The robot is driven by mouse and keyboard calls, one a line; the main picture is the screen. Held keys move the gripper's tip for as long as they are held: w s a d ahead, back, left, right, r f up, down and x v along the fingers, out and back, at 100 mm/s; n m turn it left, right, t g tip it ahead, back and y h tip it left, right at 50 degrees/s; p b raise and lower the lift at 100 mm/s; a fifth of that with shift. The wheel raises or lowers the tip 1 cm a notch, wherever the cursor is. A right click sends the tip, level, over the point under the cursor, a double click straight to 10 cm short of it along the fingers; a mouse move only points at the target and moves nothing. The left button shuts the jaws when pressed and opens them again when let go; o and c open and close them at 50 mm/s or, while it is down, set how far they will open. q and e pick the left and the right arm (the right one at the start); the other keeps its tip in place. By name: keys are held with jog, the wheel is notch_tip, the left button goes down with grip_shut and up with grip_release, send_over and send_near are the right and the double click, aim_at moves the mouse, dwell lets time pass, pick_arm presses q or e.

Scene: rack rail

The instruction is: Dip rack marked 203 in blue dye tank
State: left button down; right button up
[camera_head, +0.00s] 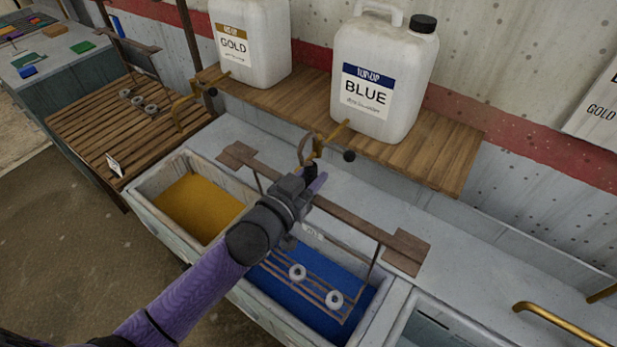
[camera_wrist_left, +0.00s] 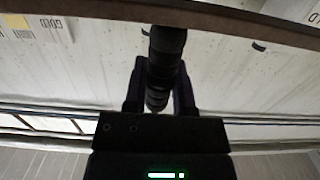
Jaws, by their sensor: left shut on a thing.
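My left gripper (camera_head: 314,183) is shut on the brown rack (camera_head: 345,215) by the middle of its top bar, over the tanks. The rack hangs level, with flat plates at both bar ends and white rings on its lower wire frame. That frame is over the blue dye tank (camera_head: 362,312); the rings show above the blue, and I cannot tell whether the frame touches the dye. A small tag (camera_head: 312,234) on the rack is partly hidden by my gripper, and its number is unreadable. In the left wrist view a dark round grip (camera_wrist_left: 166,60) sits between the fingers. My right gripper is not in view.
The gold dye tank (camera_head: 150,184) is left of the blue one. BLUE (camera_head: 400,62) and GOLD (camera_head: 262,68) jugs stand on a wooden shelf (camera_head: 455,150) behind, with taps in front. Another rack with rings (camera_head: 138,100) is on a slatted stand (camera_head: 85,125). A basin (camera_head: 440,325) is at right.

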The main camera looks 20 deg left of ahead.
aim_at(311, 229)
pick_arm(q)
notch_tip(311, 229, down, 17)
jog(key=b, duration=1.4)
jog(key=shift+f, duration=0.45)
jog(key=shift+r, duration=0.1)
dwell(1.8)
